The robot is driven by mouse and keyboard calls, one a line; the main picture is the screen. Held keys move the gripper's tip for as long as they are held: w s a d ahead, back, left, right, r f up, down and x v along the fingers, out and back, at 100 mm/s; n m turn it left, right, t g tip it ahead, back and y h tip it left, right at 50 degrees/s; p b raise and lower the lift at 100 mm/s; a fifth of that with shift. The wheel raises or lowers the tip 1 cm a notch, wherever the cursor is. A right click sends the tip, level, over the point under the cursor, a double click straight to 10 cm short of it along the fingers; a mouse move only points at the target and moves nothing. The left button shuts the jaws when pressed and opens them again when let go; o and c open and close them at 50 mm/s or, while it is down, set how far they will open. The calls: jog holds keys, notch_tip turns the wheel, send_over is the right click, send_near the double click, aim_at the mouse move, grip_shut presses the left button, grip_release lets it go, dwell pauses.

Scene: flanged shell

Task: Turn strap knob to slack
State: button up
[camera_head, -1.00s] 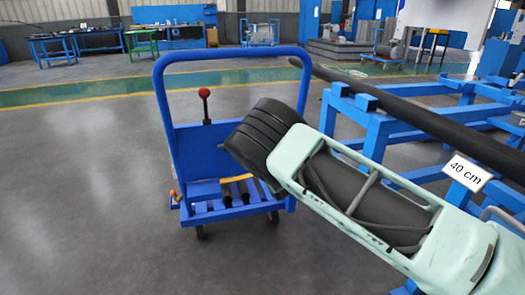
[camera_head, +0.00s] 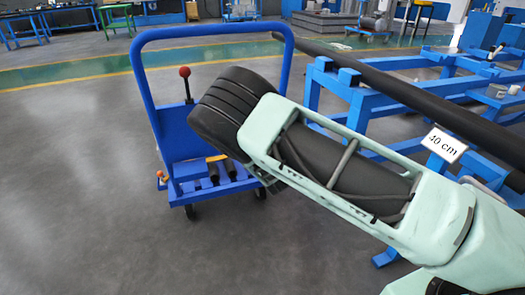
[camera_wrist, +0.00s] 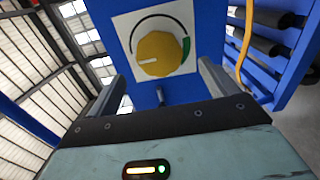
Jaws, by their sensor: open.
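The yellow knob (camera_wrist: 160,54) sits on a white square plate (camera_wrist: 128,32) on a blue panel (camera_wrist: 200,14) in the wrist view. Its white pointer line points left and slightly down. A black arc runs over the top of the knob, with a green segment (camera_wrist: 186,48) at the right. My gripper (camera_wrist: 164,80) is open, with one finger on each side below the plate; the knob is ahead of the fingers and they appear not to touch it. In the head view my arm reaches to the blue cart (camera_head: 165,130); the knob and fingertips are hidden there.
The cart has a red-topped lever (camera_head: 184,72) and black rollers on its lower deck. In the wrist view a small metal peg (camera_wrist: 160,96) is below the plate, and a yellow curved bar (camera_wrist: 246,45) is at the right. A blue frame (camera_head: 355,110) stands right; the floor left is clear.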

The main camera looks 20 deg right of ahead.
jog(key=s+p, duration=0.1)
jog(key=s, duration=0.9)
jog(key=s+a+r+m+g+y, duration=0.1)
jog(key=s+a+r+m+g, duration=0.2)
jog(key=s+a+m+g, duration=0.45)
jog(key=s+a+r+m+g+y, duration=0.2)
jog(key=s+a+m+g, duration=0.3)
jog(key=s, duration=0.6)
jog(key=s+d+r+n+g+h, duration=0.1)
jog(key=s+d+r+g, duration=0.15)
jog(key=s, duration=0.35)
jog(key=s+d+r+g+h, duration=0.1)
jog(key=s+r, duration=0.3)
jog(key=s, duration=0.3)
jog(key=s+d+r+n+g, duration=0.1)
jog(key=s+d+r+g, duration=0.15)
jog(key=s, duration=0.35)
notch_tip(320, 180, up, 26)
jog(key=a+p, duration=0.1)
jog(key=p, duration=2.5)
jog(key=shift+r, duration=0.15)
